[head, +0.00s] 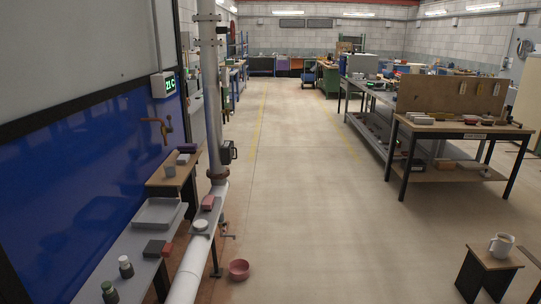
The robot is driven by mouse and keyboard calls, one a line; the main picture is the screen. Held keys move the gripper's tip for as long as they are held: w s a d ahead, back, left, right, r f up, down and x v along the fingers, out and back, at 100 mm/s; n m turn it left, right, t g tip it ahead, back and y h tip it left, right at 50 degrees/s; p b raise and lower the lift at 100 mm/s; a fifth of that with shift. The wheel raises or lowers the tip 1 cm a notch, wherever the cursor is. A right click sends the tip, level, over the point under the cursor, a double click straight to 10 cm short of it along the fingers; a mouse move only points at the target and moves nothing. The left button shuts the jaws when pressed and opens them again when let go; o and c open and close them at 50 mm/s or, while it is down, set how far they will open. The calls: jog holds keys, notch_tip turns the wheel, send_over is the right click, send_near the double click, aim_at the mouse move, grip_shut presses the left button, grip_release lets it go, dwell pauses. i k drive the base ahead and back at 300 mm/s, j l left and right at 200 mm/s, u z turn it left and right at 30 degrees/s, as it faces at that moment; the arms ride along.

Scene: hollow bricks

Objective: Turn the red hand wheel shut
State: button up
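I cannot make out a red hand wheel for certain in the head view. A dark red round shape (235,31) shows far back on the left, just right of the upright pipe, too small to identify. A brownish tap-like fitting (160,126) with a handle is on the blue panel at the left. A small valve-like fitting with a lever (227,231) sits beside the grey pipe low in the picture. My gripper is not in view.
A grey pipe (209,95) rises at left, beside a cluttered narrow bench (115,274). A reddish bowl (238,270) lies on the floor. A stool (489,258) holding a mug (501,245) and a workbench (468,131) stand right. The middle floor (300,190) is clear.

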aim_at(231, 30)
jog(key=i+j+u, duration=0.1)
jog(key=i+u, duration=0.2)
jog(key=i, duration=0.6)
jog(key=i+l+u, duration=0.1)
jog(key=i+u, duration=0.15)
jog(key=i, duration=0.65)
